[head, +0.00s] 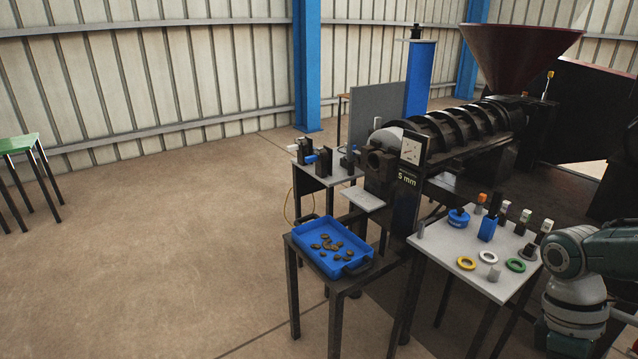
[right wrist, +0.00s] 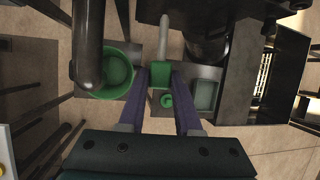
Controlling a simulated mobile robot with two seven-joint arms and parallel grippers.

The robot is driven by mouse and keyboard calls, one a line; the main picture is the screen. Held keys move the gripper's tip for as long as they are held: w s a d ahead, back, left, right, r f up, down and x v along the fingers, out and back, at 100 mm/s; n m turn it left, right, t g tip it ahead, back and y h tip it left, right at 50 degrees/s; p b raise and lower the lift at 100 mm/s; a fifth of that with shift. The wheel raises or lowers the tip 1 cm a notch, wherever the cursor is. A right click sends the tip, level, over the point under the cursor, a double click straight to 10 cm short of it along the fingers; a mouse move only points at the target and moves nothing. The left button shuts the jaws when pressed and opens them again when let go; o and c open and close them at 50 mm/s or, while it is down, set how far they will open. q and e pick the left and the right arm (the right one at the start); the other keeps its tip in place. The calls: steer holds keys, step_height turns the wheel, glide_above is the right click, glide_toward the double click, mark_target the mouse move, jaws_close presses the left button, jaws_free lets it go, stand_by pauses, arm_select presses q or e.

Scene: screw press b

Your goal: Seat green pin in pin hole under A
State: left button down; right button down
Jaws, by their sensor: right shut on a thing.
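In the right wrist view, my right gripper (right wrist: 161,88) is shut on the green pin (right wrist: 159,74), gripping its green block-like head. A pale metal shaft (right wrist: 163,38) extends from the head toward the top of the picture. The pin is over or close to dark metal machine parts; I cannot tell whether its tip touches anything. No letter A can be read, and I cannot pick out the pin hole. In the head view my right arm shows at the right edge, but its gripper is out of the picture. My left gripper is in neither view.
In the right wrist view, a green-lined round cup (right wrist: 117,70) lies left of the pin and a green-lined square pocket (right wrist: 205,94) right. In the head view, the screw press (head: 447,140) stands behind a parts table (head: 490,287) and a blue tray (head: 354,252).

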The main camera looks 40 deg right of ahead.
steer(key=shift+s+d+r, duration=0.1)
steer(key=shift+d, duration=0.25)
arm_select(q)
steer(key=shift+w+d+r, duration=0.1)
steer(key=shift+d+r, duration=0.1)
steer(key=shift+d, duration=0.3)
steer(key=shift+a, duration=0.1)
